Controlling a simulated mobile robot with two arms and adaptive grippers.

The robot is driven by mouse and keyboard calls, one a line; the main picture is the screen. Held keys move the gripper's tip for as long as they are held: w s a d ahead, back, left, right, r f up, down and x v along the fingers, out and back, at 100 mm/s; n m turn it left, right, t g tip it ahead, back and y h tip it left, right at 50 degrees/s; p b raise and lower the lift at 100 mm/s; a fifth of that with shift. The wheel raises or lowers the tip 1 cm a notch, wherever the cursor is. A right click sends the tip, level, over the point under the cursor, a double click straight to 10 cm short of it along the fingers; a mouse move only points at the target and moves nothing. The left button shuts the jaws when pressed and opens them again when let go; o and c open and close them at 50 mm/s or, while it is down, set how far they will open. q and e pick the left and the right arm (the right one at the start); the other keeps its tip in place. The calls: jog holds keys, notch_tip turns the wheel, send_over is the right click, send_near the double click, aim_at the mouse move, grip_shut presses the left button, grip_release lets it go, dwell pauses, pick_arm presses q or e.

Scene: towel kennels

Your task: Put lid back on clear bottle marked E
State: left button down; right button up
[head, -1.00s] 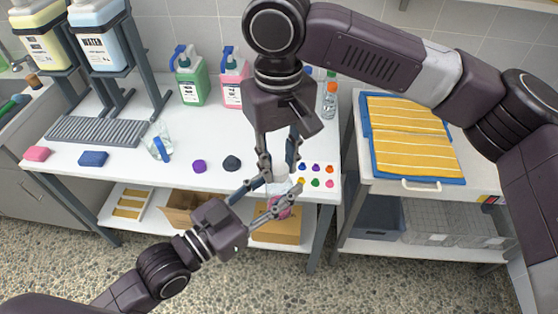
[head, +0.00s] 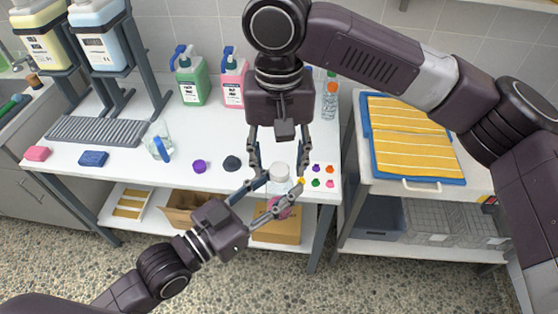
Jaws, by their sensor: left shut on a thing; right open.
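A small clear bottle (head: 279,206) with pink at its lower part is at the table's front edge; no letter on it can be read. A white round lid (head: 280,171) shows at the top of the bottle; I cannot tell how firmly it sits. My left gripper (head: 274,188) comes in from the lower left and is shut on the bottle, one finger on each side. My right gripper (head: 278,172) points down from above, open, with its fingers apart on either side of the lid. The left fingers partly hide the bottle.
A purple cap (head: 199,166) and a dark cap (head: 232,163) lie left of the bottle. Several small coloured pieces (head: 316,169) lie right of it. Green (head: 192,82) and pink (head: 233,82) jugs, a glass jug (head: 158,141) and a clear bottle (head: 330,97) stand farther back.

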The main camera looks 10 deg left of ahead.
notch_tip(320, 180, up, 12)
jog(key=shift+f, duration=0.15)
dwell(0.7)
